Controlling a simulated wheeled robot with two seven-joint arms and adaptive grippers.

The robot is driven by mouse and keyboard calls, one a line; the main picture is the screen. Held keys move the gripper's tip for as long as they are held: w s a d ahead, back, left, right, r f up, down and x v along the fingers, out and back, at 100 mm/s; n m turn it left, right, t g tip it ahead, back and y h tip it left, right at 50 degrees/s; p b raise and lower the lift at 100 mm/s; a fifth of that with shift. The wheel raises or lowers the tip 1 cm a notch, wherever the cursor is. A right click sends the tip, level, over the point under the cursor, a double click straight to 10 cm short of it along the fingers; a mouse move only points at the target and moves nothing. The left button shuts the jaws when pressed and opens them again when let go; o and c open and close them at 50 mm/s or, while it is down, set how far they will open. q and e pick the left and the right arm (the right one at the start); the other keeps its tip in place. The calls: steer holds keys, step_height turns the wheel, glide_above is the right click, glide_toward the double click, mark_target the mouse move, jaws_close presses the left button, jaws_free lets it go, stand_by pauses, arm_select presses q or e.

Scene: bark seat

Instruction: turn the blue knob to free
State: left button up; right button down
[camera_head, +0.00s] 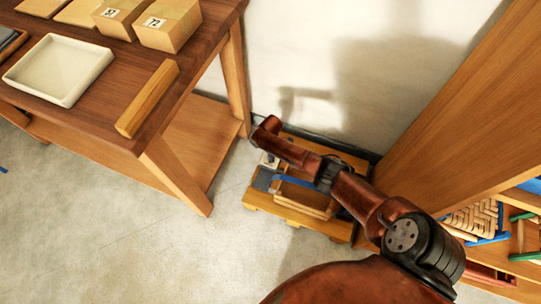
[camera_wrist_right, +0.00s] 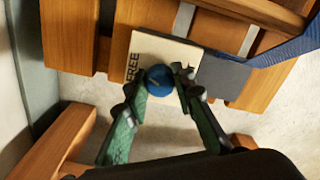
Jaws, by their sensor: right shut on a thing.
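The blue knob (camera_wrist_right: 159,80) sits on a pale plate (camera_wrist_right: 172,53) on a wooden frame. The word FREE is printed on the plate, left of the knob in the right wrist view. The green fingers of my right gripper (camera_wrist_right: 162,84) are on either side of the knob and shut on it. Which way the knob points is unclear. In the head view my right arm reaches over the low wooden frame (camera_head: 257,201) on the floor; the pale plate shows in part, and the knob and fingertips cannot be made out. My left gripper is not in view.
A blue strap (camera_head: 290,181) crosses the frame. A wooden table (camera_head: 105,125) with a white tray (camera_head: 58,70) and boxes stands left. A wooden shelf unit (camera_head: 470,120) holding woven, coloured-frame items stands right. A wall is behind; open floor lies in front.

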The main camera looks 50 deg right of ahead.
steer(key=shift+s+a+f+n, duration=0.1)
steer(key=shift+n, duration=2.1)
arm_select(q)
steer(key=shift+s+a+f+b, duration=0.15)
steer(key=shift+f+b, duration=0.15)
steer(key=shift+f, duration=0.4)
arm_select(e)
steer(key=shift+n, duration=0.3)
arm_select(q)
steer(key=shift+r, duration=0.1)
arm_select(e)
steer(key=c, duration=1.6)
jaws_free()
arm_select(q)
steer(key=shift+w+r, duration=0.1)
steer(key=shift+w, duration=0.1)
arm_select(e)
steer(key=shift+r, duration=0.2)
